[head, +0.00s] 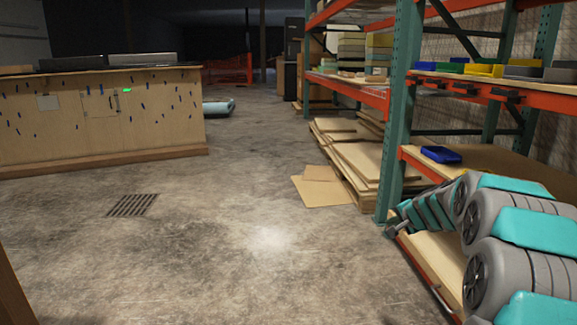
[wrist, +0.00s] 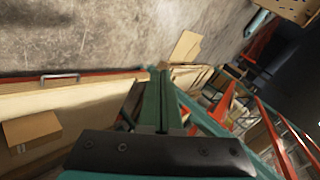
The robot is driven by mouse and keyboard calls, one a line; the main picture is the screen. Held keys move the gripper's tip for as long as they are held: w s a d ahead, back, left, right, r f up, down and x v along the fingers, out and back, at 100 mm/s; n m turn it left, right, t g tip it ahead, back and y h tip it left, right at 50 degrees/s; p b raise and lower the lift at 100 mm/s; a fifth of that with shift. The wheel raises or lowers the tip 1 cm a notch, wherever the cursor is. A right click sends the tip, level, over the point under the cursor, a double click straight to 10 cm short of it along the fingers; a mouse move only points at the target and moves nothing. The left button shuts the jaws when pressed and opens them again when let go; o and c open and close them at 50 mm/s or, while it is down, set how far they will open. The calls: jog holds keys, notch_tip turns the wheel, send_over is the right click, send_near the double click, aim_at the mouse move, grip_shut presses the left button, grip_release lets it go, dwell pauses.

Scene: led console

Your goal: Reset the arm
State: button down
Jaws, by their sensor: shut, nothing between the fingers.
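My arm, grey and teal, reaches in from the right in the head view, beside the shelf rack. My gripper (head: 391,231) is at its far end, small and dark, near the base of the rack's green upright (head: 397,130). It is shut with nothing held. In the wrist view a dark plate with screws fills the bottom middle, and a green post shows beyond it. A wooden console (head: 60,118) with small blue marks and one lit green light (head: 127,90) stands at the left of the head view, far from my gripper.
The rack's orange beams (head: 480,92) and shelves stand close around my arm on the right. A blue bin (head: 441,154) lies on the middle shelf. Flat boards (head: 350,160) are stacked beyond the upright. The concrete floor (head: 230,215) in the middle is clear, with a floor grate (head: 132,205).

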jog(key=s+a+r+n+g+y+p, duration=0.1)
jog(key=s+a+n+g, duration=0.25)
jog(key=s+a, duration=0.7)
jog(key=s+a+r+n+g+y+p, duration=0.15)
jog(key=s+a+n, duration=0.25)
jog(key=s+a, duration=0.65)
jog(key=s+d+f+n+g+h+p, duration=0.1)
jog(key=s+d+n+g+h, duration=0.1)
jog(key=s, duration=1.5)
jog(key=s+d+f+n+g+h+p, duration=0.1)
jog(key=s+g, duration=0.4)
jog(key=s, duration=1.2)
jog(key=shift+d+f+n+h, duration=0.35)
jog(key=shift+d+f+n, duration=0.25)
jog(key=shift+d+n, duration=0.4)
jog(key=shift+s+d, duration=0.1)
